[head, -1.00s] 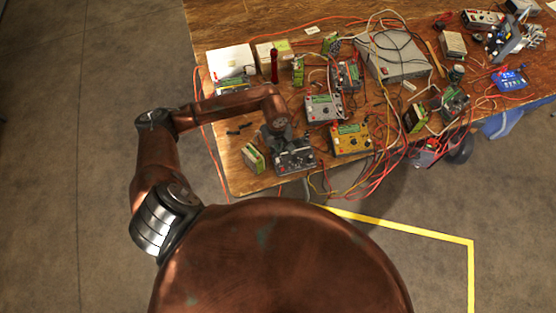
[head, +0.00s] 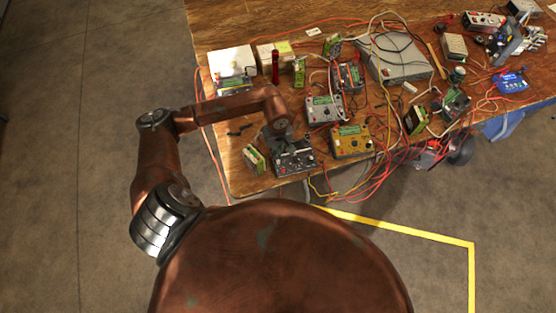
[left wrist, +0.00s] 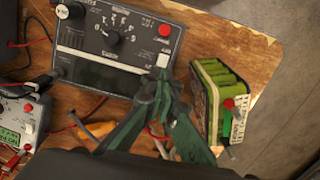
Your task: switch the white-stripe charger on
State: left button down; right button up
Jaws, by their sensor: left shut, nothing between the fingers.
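A dark charger (head: 294,160) stands near the front left edge of the wooden table. In the left wrist view the dark charger (left wrist: 98,75) shows a dial, a white knob, a red button and a small white rocker switch (left wrist: 163,58). My left gripper (head: 281,142) is over the far left side of this charger. In the left wrist view its fingers (left wrist: 158,80) are shut and empty, their tips close to the white switch; I cannot tell whether they touch it. My right gripper is not in view.
A green battery pack (head: 254,158) stands close beside the dark charger. A yellow charger (head: 351,141) and a grey charger (head: 323,109) stand nearby. Red cables (head: 385,165) run over the table and its front edge.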

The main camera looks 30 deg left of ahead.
pick_arm(q)
jog(key=shift+f+b, duration=0.95)
jog(key=shift+f, duration=0.1)
dwell(0.9)
jog(key=shift+r, duration=0.1)
jog(key=shift+r+p, duration=1.45)
jog(key=shift+r, duration=2)
jog(key=shift+s, duration=0.1)
